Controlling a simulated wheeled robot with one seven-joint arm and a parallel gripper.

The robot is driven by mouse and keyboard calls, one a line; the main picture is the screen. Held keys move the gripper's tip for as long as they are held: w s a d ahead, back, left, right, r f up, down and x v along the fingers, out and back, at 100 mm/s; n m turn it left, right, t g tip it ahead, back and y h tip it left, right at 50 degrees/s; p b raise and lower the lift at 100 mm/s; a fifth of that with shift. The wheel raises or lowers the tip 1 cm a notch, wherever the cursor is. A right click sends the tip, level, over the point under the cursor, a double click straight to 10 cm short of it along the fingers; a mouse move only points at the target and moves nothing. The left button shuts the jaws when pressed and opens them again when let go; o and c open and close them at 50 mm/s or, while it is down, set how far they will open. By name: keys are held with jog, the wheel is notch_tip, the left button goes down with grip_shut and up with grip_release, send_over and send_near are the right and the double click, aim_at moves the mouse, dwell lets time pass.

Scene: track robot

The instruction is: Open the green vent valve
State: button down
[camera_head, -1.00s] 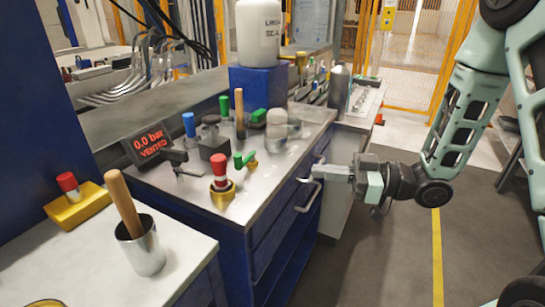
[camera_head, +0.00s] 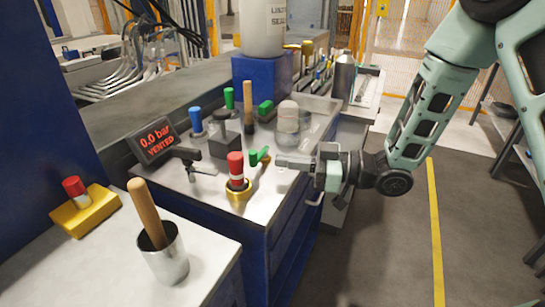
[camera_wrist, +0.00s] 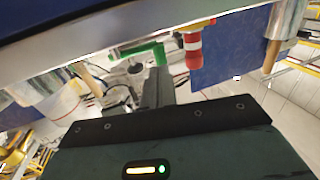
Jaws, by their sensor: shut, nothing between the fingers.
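A small green-handled valve (camera_head: 258,156) stands on the grey bench top, just right of a red-topped post in a brass collar (camera_head: 237,178). A second green handle (camera_head: 265,108) sits farther back, and I cannot tell from labels which is the vent valve. My gripper (camera_head: 280,162) is shut and empty, pointing left at the near green handle, its tips close to it. I cannot tell whether they touch. In the wrist view, a green handle (camera_wrist: 140,51) shows just beyond the dark fingers (camera_wrist: 158,85), with the red top (camera_wrist: 193,48) to its right.
A display (camera_head: 155,140) reads 0.0 bar, VENTED. A black lever (camera_head: 190,158), a dark block (camera_head: 224,138), a blue-topped post (camera_head: 193,120) and a clear dome (camera_head: 290,120) crowd the bench. A metal cup (camera_head: 165,255) stands on the front-left table. The floor at right is open.

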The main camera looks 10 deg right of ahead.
aim_at(257, 158)
jog(key=shift+x, duration=1.8)
jog(key=shift+a, duration=0.6)
